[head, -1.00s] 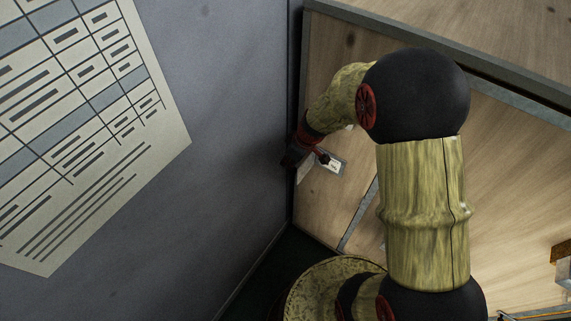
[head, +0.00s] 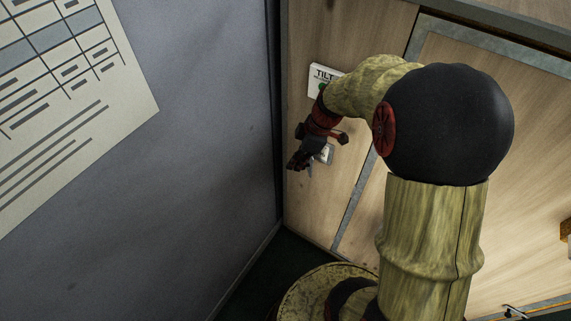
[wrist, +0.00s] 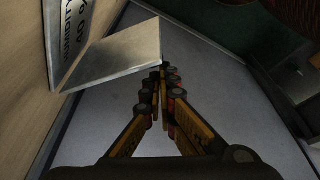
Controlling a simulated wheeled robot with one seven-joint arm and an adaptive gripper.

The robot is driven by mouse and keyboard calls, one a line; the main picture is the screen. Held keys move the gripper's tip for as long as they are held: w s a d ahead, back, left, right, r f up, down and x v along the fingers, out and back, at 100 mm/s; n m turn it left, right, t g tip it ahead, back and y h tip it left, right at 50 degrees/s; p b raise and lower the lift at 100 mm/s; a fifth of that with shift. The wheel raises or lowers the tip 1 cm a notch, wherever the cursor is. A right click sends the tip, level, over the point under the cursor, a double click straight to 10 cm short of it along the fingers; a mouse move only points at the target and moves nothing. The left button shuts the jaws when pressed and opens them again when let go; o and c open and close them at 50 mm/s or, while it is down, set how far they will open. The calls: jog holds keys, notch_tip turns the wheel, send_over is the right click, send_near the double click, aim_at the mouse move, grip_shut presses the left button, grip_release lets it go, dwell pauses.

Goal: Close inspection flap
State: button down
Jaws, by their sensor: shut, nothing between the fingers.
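My gripper (head: 297,163) is shut and empty in front of the left wood panel, close to the grey wall. Its closed fingertips (wrist: 166,72) also show in the wrist view. A thin grey metal plate (wrist: 122,56) juts out from the wood face there, its near edge beside the fingertips; I cannot tell whether they touch. A small pale plate (head: 326,153) shows partly behind my gripper in the head view. A large wood panel in a grey frame (head: 480,42) is partly hidden by my arm. I cannot tell for sure which piece is the inspection flap.
A grey wall (head: 195,130) with a printed chart (head: 70,90) stands at the left and meets the wood face in a corner. Dark floor (head: 262,262) shows below. A lettered plate (wrist: 68,22) tops the wrist view.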

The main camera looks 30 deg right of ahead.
aim_at(304, 167)
jog(key=shift+s+d+b, duration=0.25)
jog(key=shift+s+d, duration=0.2)
jog(key=shift+d, duration=0.25)
jog(key=shift+s+d+b, duration=0.2)
jog(key=shift+s+d, duration=0.25)
jog(key=shift+d, duration=0.2)
